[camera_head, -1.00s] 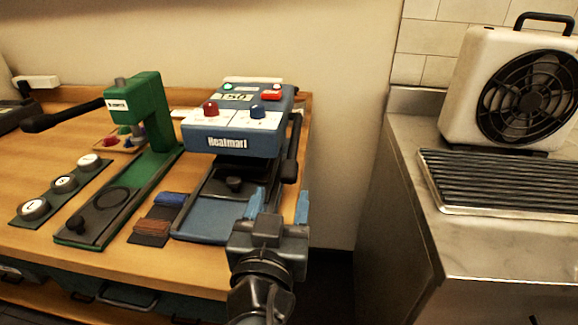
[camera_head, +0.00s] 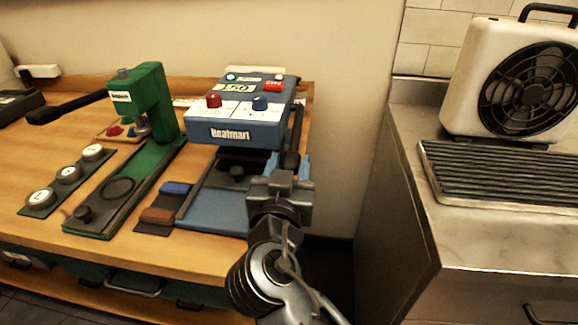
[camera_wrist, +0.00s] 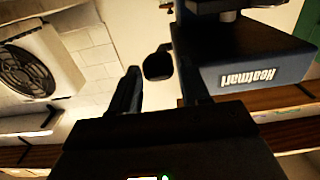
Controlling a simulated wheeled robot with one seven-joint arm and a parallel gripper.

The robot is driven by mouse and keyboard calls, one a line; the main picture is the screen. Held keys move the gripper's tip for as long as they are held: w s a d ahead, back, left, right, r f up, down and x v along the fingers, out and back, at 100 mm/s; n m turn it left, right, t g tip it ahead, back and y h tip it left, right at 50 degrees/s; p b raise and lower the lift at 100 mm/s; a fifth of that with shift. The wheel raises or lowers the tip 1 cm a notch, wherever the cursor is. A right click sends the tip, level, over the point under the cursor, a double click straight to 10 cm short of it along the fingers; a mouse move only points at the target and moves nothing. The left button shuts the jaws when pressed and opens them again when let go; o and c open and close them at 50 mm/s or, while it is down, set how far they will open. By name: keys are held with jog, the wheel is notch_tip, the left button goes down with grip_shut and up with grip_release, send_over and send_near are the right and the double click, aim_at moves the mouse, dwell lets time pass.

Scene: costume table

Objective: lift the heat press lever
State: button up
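The heat press (camera_head: 238,130) is a blue machine with a red and a blue knob on top, standing at the right end of the wooden table. Its dark lever (camera_head: 297,128) runs down its right side to a black rounded grip, which also shows in the wrist view (camera_wrist: 158,66). My gripper (camera_head: 289,166) is at the press's right side, by the lever's lower end. In the wrist view its two fingers (camera_wrist: 160,76) are spread, with the grip seen between their tips. I cannot tell whether either finger touches it.
A green press (camera_head: 158,105) with its own black handle stands to the left. Button parts (camera_head: 68,174) and small blue and brown blocks (camera_head: 157,215) lie in front. A metal counter (camera_head: 450,235) with a fan (camera_head: 505,85) is at right, across a gap.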

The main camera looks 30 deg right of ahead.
grip_shut()
notch_tip(320, 180, up, 3)
jog(key=g+p, duration=0.1)
jog(key=p, duration=0.3)
jog(key=shift+s+y, duration=0.1)
jog(key=shift+y, duration=0.3)
jog(key=shift+a+r, duration=0.1)
jog(key=shift+r, duration=0.8)
jog(key=shift+o, duration=1.5)
grip_release()
jog(key=b+v, duration=0.1)
jog(key=v, duration=0.6)
jog(key=shift+s+a, duration=0.2)
jog(key=shift+s, duration=0.1)
jog(key=shift+c, duration=0.2)
